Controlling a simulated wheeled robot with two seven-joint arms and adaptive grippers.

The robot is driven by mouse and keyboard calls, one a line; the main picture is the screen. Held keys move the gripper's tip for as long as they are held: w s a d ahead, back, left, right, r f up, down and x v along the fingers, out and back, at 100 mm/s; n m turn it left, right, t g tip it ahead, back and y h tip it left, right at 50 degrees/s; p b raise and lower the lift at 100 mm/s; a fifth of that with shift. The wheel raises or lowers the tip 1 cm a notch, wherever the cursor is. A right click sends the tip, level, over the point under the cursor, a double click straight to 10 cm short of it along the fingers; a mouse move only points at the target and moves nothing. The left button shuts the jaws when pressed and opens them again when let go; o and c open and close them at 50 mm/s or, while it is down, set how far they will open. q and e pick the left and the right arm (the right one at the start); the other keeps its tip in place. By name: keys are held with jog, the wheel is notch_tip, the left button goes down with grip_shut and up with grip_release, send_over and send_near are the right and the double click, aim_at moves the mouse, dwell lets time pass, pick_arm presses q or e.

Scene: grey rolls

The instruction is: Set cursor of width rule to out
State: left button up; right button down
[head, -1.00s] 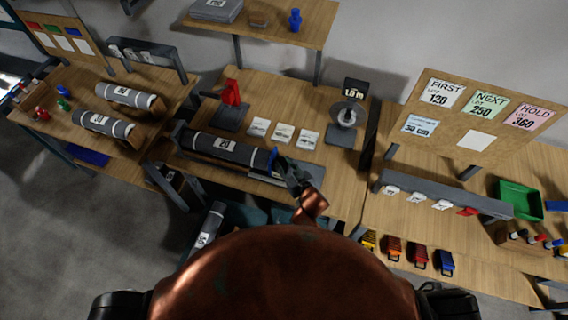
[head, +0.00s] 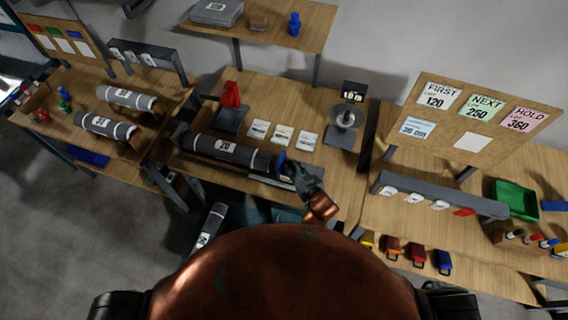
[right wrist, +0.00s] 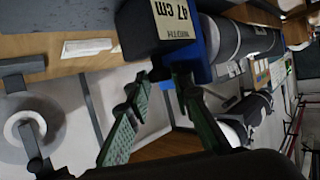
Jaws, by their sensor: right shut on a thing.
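The width rule lies along the front of the middle bench, under a grey roll (head: 225,149) with a white label. Its blue cursor (head: 281,161) stands at the roll's right end. In the right wrist view the blue cursor (right wrist: 205,55) sits against a dark block (right wrist: 150,25) whose label reads "47 cm" and "WIDTH". My right gripper (head: 291,172) is at the cursor, shut on it; its green-padded fingers (right wrist: 163,82) show just below the blue part. The exact contact is partly hidden. My left gripper is not in view.
Three white cards (head: 282,136) lie behind the roll. A red tool (head: 231,95) and a spool stand (head: 344,119) with a display are at the back. A pinboard (head: 461,110) shows FIRST 120, NEXT 250, HOLD 360 and a blue card. More grey rolls (head: 105,127) lie left.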

pick_arm(q)
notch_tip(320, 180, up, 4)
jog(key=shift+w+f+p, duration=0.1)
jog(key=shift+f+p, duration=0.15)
jog(key=shift+p, duration=0.95)
pick_arm(e)
jog(key=s+d, duration=0.1)
jog(key=d, duration=0.4)
jog(key=s+d, duration=0.1)
jog(key=d, duration=0.2)
jog(key=shift+s, duration=0.3)
jog(key=c, duration=2)
grip_release()
jog(key=v, duration=1.2)
jog(key=shift+r, duration=0.1)
